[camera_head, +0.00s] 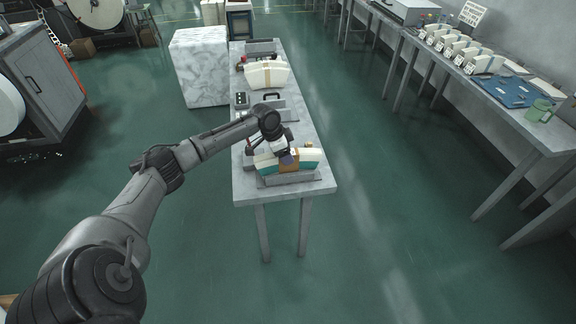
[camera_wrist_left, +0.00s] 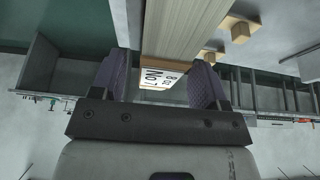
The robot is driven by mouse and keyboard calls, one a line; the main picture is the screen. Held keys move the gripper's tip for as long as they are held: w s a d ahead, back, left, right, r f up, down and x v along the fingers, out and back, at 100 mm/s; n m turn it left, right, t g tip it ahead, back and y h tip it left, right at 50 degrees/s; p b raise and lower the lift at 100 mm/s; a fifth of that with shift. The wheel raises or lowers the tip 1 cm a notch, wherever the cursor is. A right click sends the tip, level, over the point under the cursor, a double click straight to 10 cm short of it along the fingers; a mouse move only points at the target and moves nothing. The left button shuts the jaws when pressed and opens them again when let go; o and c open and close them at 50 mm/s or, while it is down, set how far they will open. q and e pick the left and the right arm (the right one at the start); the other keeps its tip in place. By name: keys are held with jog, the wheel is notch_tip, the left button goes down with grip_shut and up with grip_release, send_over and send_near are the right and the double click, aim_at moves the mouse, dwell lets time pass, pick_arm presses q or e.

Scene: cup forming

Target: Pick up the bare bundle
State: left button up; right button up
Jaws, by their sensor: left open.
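A fan-shaped cream bundle with teal and tan parts (camera_head: 309,156) rests in a grey metal holder (camera_head: 290,179) at the near end of the narrow table. My left gripper (camera_head: 284,158) is over this bundle and hides part of it. In the left wrist view, the gripper's two purple fingers (camera_wrist_left: 160,88) are open. The end of a cream layered stack (camera_wrist_left: 185,30) reaches between or just beyond them, with a white card marked "No 7" (camera_wrist_left: 160,77) near it. I cannot tell whether the fingers touch it. A second cream bundle with a tan band (camera_head: 278,75) stands farther back. My right gripper is not in view.
A white marbled block (camera_head: 201,67) stands left of the narrow table (camera_head: 242,178). Small trays and tools lie along the tabletop. A long bench (camera_head: 531,127) on the right carries several cream bundles with cards, and a blue tray (camera_head: 507,91). Green floor between is clear.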

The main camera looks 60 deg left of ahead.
pick_arm(q)
jog(key=shift+x, duration=1.1)
jog(key=shift+c, duration=0.2)
grip_shut()
